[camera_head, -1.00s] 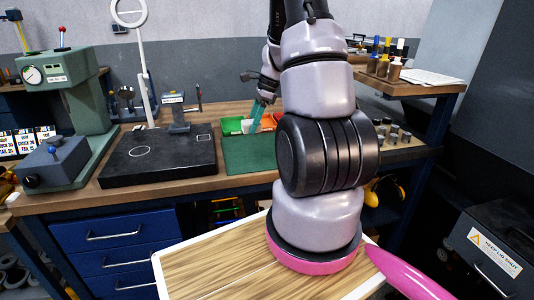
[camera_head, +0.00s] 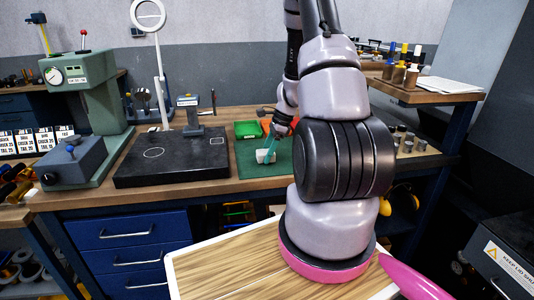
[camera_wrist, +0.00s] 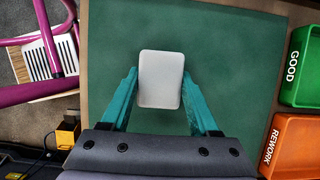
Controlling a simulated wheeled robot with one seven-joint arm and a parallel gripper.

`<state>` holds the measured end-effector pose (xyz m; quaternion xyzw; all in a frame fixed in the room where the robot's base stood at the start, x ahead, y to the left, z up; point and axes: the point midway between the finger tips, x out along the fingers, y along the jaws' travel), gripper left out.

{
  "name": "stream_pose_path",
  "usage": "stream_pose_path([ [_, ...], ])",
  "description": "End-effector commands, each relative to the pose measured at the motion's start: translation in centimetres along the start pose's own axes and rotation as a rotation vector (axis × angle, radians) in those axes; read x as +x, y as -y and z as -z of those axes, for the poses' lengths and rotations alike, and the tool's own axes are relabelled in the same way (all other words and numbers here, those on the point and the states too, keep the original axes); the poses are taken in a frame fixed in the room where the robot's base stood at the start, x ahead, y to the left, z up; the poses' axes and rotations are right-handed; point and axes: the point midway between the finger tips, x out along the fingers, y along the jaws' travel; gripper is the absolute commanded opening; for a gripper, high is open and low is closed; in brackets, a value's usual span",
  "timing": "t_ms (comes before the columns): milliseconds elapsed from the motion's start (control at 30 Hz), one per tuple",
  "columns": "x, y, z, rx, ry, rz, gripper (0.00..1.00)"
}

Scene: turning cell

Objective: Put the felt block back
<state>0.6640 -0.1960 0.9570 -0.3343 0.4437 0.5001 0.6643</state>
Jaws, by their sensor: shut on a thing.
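The felt block is a pale, rounded rectangular block (camera_wrist: 161,79); it also shows as a small white shape in the head view (camera_head: 265,156). My gripper (camera_wrist: 160,84) has teal fingers, one on each side of the block, and is shut on it. In the head view my gripper (camera_head: 268,148) points down over the green mat (camera_head: 248,168) with the block at its tips. I cannot tell whether the block touches the mat. My arm covers the right part of the bench.
A green GOOD bin (camera_wrist: 301,66) and an orange REWORK bin (camera_wrist: 294,148) stand beside the mat. A black plate (camera_head: 170,170) with a gauge stand lies left of the mat. Several small cylinders stand at the right. Much of the mat is bare.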

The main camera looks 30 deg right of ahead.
Motion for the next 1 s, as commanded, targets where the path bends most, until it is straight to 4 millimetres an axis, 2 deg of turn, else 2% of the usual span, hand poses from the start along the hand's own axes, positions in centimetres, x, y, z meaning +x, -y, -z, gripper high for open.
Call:
stream_pose_path([
  [67, 0.2, 0.0, 0.1, 0.001, 0.0, -0.001, 0.01],
  [100, 0.3, 0.0, 0.1, 0.001, 0.0, 0.0, 0.65],
  [167, 0.2, 0.0, 0.1, 0.0, 0.0, 0.0, 0.88],
  [200, 0.2, 0.0, 0.1, 0.0, 0.0, 0.0, 0.92],
  [567, -0.2, 0.0, -0.1, -0.001, 0.0, 0.001, 0.92],
  [667, -1.4, 0.1, -0.1, -0.002, 0.0, 0.003, 0.92],
  [1000, -8.6, 0.1, -0.1, -0.001, 0.0, 0.005, 0.92],
])
